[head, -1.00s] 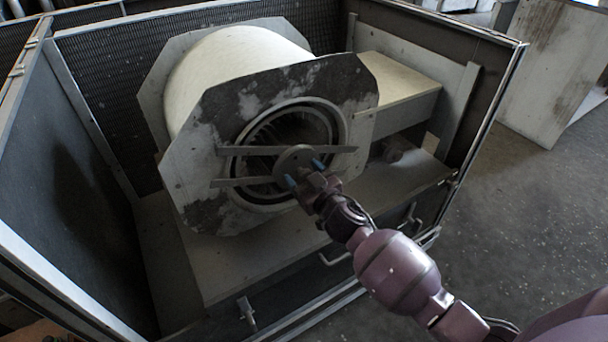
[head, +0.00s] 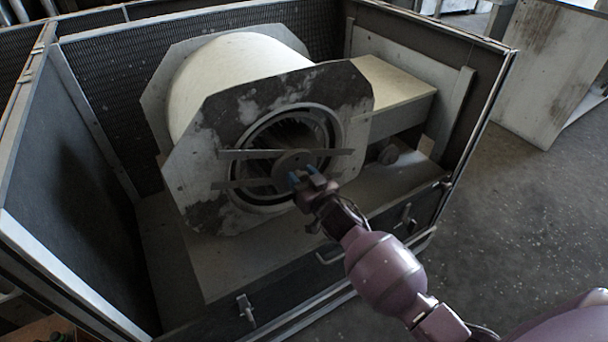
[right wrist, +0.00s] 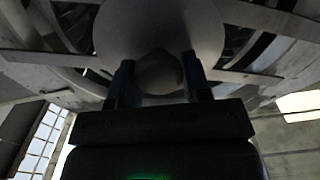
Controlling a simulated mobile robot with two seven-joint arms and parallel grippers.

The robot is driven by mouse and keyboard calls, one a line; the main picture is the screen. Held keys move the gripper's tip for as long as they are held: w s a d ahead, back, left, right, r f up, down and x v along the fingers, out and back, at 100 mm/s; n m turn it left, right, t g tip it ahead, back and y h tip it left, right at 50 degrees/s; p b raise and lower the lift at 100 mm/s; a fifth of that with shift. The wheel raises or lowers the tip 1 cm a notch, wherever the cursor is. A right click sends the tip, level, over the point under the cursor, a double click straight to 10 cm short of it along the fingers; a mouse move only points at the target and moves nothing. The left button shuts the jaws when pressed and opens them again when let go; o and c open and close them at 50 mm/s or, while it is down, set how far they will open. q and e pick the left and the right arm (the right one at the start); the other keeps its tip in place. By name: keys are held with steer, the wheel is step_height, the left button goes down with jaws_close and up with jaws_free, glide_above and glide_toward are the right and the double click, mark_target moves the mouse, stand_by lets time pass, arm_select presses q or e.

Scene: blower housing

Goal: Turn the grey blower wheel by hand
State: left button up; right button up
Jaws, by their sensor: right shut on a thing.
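The grey blower wheel (head: 288,128) sits inside the round opening of the blower housing (head: 225,125), with its vanes showing in the dark ring. Flat bars cross the opening in front, with a grey hub disc (head: 291,160) between them. My right gripper (head: 303,174) is at the hub, its blue fingers shut on the rounded boss at the hub's centre. In the right wrist view the fingers stand on either side of this boss (right wrist: 160,74), with the broad grey disc (right wrist: 160,28) behind it. My left gripper is not in view.
The housing stands inside an open metal cabinet, with a dark side panel (head: 75,180) at the left. A pale box (head: 395,85) adjoins the housing on the right. The cabinet's front lower rail has latches (head: 246,308).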

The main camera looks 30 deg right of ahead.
steer(key=shift+r+m+p, duration=0.3)
steer(key=shift+m+p, duration=0.1)
steer(key=shift+m, duration=0.4)
steer(key=shift+f+m, duration=0.3)
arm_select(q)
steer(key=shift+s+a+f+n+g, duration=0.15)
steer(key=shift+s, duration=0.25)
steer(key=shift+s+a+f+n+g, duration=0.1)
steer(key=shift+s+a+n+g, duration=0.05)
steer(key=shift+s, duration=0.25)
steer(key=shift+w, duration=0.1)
arm_select(e)
steer(key=o, duration=1.2)
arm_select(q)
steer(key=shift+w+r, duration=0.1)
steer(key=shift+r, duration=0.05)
arm_select(e)
steer(key=shift+o, duration=0.2)
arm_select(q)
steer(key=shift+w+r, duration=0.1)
arm_select(e)
steer(key=shift+s, duration=0.15)
